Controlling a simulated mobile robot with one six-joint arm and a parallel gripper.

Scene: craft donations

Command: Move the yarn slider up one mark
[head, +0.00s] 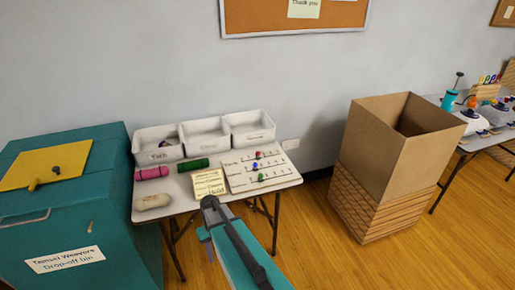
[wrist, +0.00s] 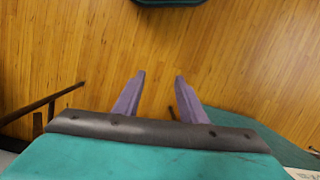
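A pale slider board (head: 236,182) lies on the folding table (head: 178,211), at its right side. It has three marked rows, with a red knob (head: 258,155) at the top, a blue knob (head: 254,166) in the middle and a green knob (head: 260,177) at the bottom. The row labels are too small to read, so I cannot tell which is yarn. My gripper (wrist: 159,76) is open and empty in the wrist view, its purple fingers apart over bare wooden floor. In the head view my arm is in front of the table's front edge; the board is not in the wrist view.
Three white bins stand behind the board, the left one (head: 158,156) labelled Yarn. A yellow note (head: 209,183), pink roll (head: 151,173), green roll (head: 193,165) and beige roll (head: 153,201) lie left of it. A teal drop-off bin (head: 100,230) and cardboard box (head: 379,150) flank the table.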

